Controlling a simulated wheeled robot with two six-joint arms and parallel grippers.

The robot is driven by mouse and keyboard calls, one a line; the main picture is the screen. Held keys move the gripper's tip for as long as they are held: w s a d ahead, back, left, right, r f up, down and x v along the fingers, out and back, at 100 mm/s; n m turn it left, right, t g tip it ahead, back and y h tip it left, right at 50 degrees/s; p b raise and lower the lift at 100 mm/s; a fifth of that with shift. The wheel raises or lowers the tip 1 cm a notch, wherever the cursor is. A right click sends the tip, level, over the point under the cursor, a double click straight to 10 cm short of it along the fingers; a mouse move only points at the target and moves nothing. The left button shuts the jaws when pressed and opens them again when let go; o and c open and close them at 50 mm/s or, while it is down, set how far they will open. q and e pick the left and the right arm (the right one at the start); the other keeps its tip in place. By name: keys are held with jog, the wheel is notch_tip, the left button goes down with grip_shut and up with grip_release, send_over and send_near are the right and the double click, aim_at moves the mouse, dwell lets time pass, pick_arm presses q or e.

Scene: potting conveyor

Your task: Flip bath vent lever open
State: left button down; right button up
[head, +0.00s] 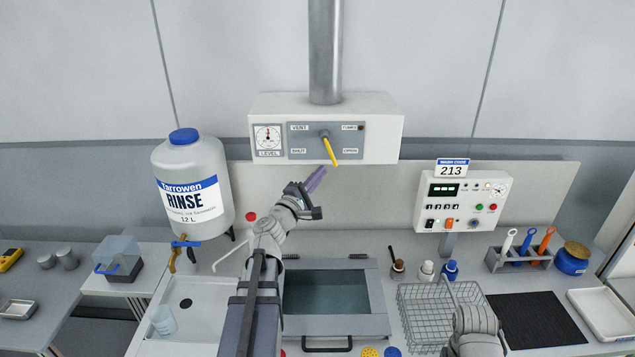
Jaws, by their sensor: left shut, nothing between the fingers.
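The vent lever (330,151) is yellow and hangs from a pivot on the grey plate of the white vent box (384,126). It points down and slightly right, between the SHUT label (298,151) and the OPEN label (350,151). My left gripper (318,176) is shut and empty, with its purple fingers angled up to the right. Its tips are just below and left of the lever's lower end. A small gap shows in the picture; the distance in depth is unclear.
The bath (333,301) with dark water lies below the box. A large rinse bottle (190,175) stands left, a control box (461,202) right. A wire basket (415,303) and several small bottles are on the right counter. The wall around the lever is clear.

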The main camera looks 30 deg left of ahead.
aim_at(332, 159)
pick_arm(q)
jog(key=x, duration=0.4)
jog(key=shift+w+a+p, duration=0.1)
jog(key=shift+w+p, duration=0.05)
jog(key=shift+p, duration=0.15)
pick_arm(e)
jog(key=shift+w+d+r, duration=0.4)
jog(key=shift+w+r, duration=0.05)
pick_arm(q)
jog(key=shift+w+d+r, duration=0.15)
jog(key=shift+w+d, duration=0.2)
jog(key=shift+d, duration=0.35)
pick_arm(e)
jog(key=shift+r, duration=0.15)
